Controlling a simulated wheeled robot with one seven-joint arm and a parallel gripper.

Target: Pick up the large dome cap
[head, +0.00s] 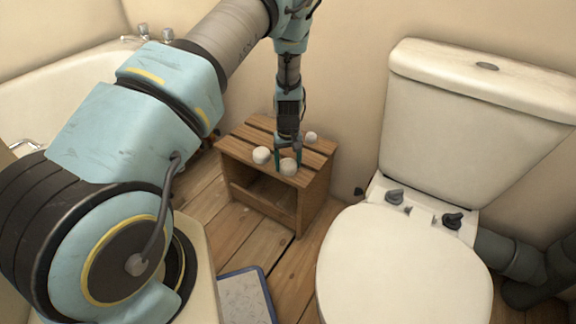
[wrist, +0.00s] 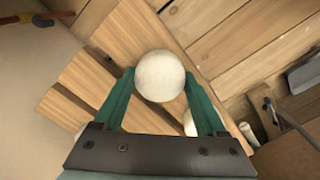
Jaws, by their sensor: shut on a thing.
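The large dome cap (head: 289,169) is round and off-white, at the front of the slatted wooden stool (head: 232,147) in the head view. In the wrist view the cap (wrist: 160,75) sits between the tips of both green fingers. My gripper (head: 289,163) points down and is shut on it; it also shows in the wrist view (wrist: 159,82). I cannot tell whether the cap still touches the stool top. A second pale cap (head: 262,155) lies to the left on the stool, and a third (head: 311,137) at its back right.
In the wrist view another pale cap (wrist: 189,123) is partly hidden by the right finger. The toilet (head: 405,265) stands right of the stool and the bathtub (head: 60,95) is at the left. A blue-edged mat (head: 245,297) lies on the plank floor in front.

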